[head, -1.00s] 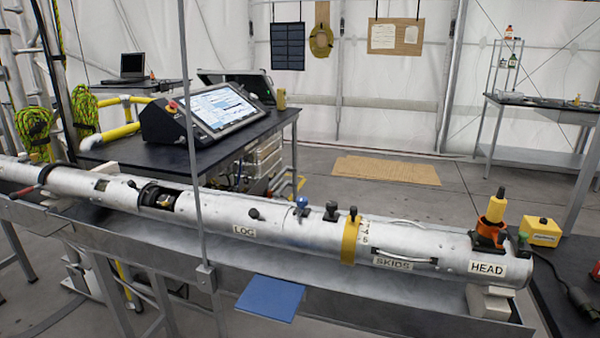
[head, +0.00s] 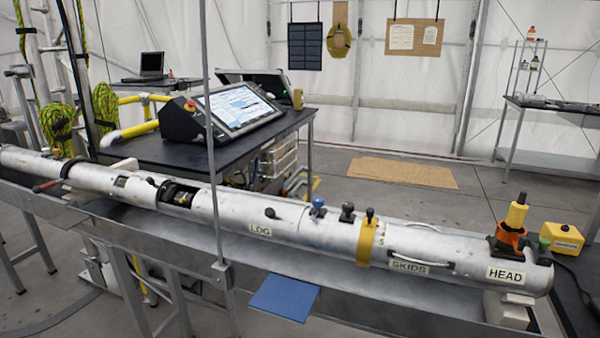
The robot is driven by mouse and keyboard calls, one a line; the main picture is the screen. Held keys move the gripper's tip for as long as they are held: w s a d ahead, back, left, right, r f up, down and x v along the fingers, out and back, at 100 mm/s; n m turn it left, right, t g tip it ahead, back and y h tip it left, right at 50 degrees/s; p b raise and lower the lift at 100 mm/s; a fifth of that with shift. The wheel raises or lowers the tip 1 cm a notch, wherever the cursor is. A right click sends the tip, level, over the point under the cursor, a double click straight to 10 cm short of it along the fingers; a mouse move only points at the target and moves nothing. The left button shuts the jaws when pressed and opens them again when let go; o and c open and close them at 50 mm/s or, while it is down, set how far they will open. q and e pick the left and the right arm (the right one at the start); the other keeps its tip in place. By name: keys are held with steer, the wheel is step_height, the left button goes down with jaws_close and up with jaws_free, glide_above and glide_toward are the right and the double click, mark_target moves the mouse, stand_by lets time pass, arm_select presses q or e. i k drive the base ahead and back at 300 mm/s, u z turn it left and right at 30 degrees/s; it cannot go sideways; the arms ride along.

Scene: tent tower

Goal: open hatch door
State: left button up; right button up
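A long silver tube (head: 318,225) lies along a metal trough, from the left edge to the lower right. It carries the labels LOG (head: 260,230), SKIDS (head: 410,267) and HEAD (head: 507,275). A dark opening (head: 180,195) shows in its left half, with parts inside. A slim handle (head: 420,257) runs along the tube above SKIDS. Several dark knobs and one blue knob (head: 318,205) stand on top. A yellow band (head: 366,243) wraps the tube. I cannot tell for sure which part is the hatch door. Neither of my grippers is in view.
A metal trough (head: 150,222) holds the tube, with a blue plate (head: 284,297) at its front edge. A thin upright pole (head: 211,130) stands before the tube. A console (head: 228,112) sits on a black table behind. An orange and yellow tool (head: 512,222) stands near HEAD.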

mark_target(286, 215)
steer(key=u, duration=0.45)
steer(key=k, duration=0.75)
steer(key=u, duration=0.6)
